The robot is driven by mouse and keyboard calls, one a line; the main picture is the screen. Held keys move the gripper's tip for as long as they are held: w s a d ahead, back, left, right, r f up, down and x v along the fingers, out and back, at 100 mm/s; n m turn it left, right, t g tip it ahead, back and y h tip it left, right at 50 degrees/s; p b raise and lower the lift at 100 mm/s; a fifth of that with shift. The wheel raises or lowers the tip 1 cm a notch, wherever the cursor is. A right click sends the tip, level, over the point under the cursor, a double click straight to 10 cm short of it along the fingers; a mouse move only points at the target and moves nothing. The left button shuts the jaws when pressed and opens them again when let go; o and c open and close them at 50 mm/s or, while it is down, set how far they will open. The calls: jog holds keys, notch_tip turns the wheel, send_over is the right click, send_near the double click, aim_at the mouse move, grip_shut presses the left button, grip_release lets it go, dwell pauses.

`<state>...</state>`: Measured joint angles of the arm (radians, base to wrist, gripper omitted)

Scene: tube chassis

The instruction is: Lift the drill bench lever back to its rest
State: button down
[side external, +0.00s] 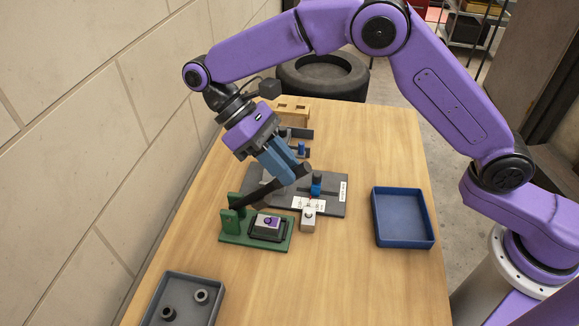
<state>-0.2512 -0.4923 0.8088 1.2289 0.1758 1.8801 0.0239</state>
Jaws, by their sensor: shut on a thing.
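The drill bench (229,238) is a green base with green posts at its left, on the near middle of the table. Its black lever (262,195) runs from the posts up to the right, tilted, with its far end above the base. My gripper (289,178) comes down from the upper left, its blue fingers shut on the lever near its raised end. A grey block with a purple top (268,221) sits in a dark frame on the green base, below the lever. The fingers hide part of the lever's grip end.
A grey fixture plate (334,203) with a blue part (316,184) lies behind the bench. A small pale block (308,219) stands to its right. A blue tray (404,244) is at right, and a grey tray (190,277) holding two rings is at front left. A wooden block (291,108) stands at the back.

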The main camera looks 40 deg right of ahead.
dwell(0.4)
jog(key=c, duration=1)
grip_release()
jog(key=shift+o, duration=0.2)
jog(key=shift+r, duration=0.1)
jog(key=shift+r, duration=0.25)
notch_tip(320, 180, up, 3)
jog(key=shift+f, duration=0.2)
jog(key=s+d+r, duration=0.8)
jog(key=s+r, duration=0.1)
jog(key=s, duration=0.1)
jog(key=shift+s+d+r, duration=0.35)
jog(key=shift+s, duration=0.05)
